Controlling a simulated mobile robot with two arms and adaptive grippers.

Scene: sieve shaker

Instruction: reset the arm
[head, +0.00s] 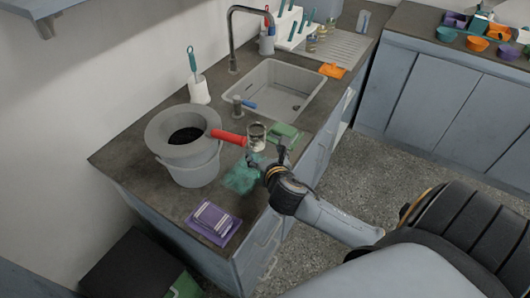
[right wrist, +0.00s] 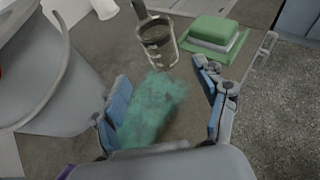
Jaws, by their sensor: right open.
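My right gripper (head: 267,162) is over the front edge of the counter, with its arm coming in from the lower right. In the right wrist view its two blue-padded fingers (right wrist: 163,90) are spread apart with nothing between them. A crumpled teal cloth (head: 241,178) lies on the counter just left of the gripper; it also shows beyond the fingers in the right wrist view (right wrist: 152,110). I cannot tell whether the fingers touch it. My left gripper is not in view.
The sink (head: 262,75) is behind. Open floor (head: 385,150) is at right.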

